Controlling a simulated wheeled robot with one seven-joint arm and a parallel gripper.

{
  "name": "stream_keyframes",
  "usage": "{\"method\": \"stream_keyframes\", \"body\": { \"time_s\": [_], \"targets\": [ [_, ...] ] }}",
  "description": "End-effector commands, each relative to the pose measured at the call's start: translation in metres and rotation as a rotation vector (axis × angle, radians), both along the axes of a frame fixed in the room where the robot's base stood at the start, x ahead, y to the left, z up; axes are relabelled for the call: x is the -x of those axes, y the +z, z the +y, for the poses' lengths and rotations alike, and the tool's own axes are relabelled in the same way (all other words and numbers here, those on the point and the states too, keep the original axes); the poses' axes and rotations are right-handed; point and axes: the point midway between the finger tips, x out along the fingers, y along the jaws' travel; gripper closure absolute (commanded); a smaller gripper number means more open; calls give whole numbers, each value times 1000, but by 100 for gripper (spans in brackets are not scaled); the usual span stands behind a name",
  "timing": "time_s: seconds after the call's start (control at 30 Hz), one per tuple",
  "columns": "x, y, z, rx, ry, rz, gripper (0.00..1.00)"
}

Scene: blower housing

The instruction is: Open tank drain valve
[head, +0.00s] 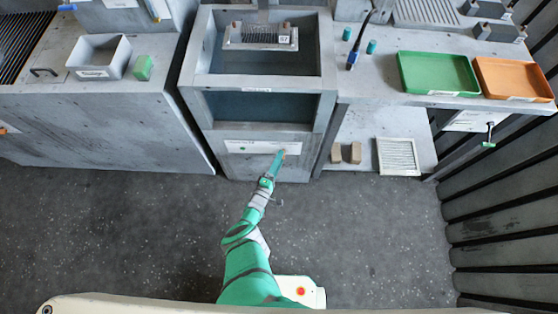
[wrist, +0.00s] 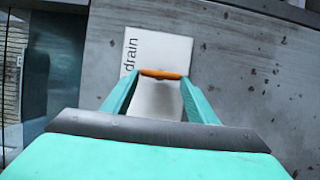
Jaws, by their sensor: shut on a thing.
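The tank (head: 203,60) stands at the back middle in the head view, with an open basin on top. A white label plate (head: 240,144) is on its lower front. In the wrist view the plate (wrist: 150,50) reads "drain". The orange drain valve handle (wrist: 162,74) lies across the plate. My gripper (head: 280,155) reaches the right part of the plate. In the wrist view my gripper (wrist: 161,77) has its two green fingers at the ends of the orange handle, shut on it. The valve body behind the handle is hidden.
A finned block (head: 262,37) sits in the tank's upper opening. A bench at right holds a green tray (head: 438,73) and an orange tray (head: 513,79). A bench at left holds a grey bin (head: 98,57) and a green block (head: 143,67). The floor in front is clear.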

Motion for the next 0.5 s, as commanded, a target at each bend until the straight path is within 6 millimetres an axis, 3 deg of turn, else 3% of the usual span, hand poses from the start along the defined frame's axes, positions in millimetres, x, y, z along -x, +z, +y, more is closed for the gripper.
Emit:
{"method": "stream_keyframes", "body": {
  "time_s": [0.47, 0.5],
  "targets": [
    [1, -1, -1, 6, -1, 1, 69],
    [1, -1, -1, 6, 0, 1, 42]
  ]
}}
